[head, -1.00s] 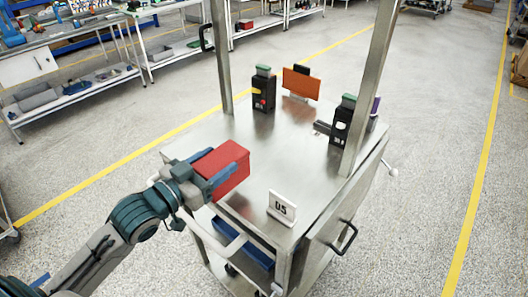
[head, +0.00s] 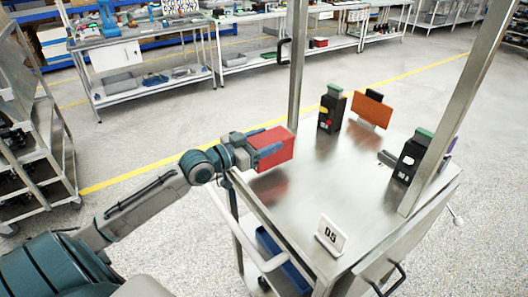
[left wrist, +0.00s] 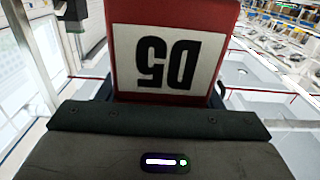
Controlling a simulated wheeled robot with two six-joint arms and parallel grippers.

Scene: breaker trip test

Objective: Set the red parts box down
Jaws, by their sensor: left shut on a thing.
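The red parts box (head: 274,144) is held by my left gripper (head: 266,146), whose fingers are shut on its sides. The box hangs over the left part of the steel cart top (head: 310,185). A red reflection shows on the steel below it, with a gap between. In the left wrist view the red box (left wrist: 200,14) fills the upper middle, with a white label reading D5 upside down. A small white sign (head: 331,235), seemingly also D5, stands at the cart's near edge. My right gripper is not in view.
Two black breaker-like devices (head: 331,108) (head: 411,157) and an orange panel (head: 371,111) stand toward the back and right of the cart top. Steel posts (head: 297,65) (head: 462,105) rise from the cart. The middle of the top is clear. A blue bin (head: 283,262) sits below.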

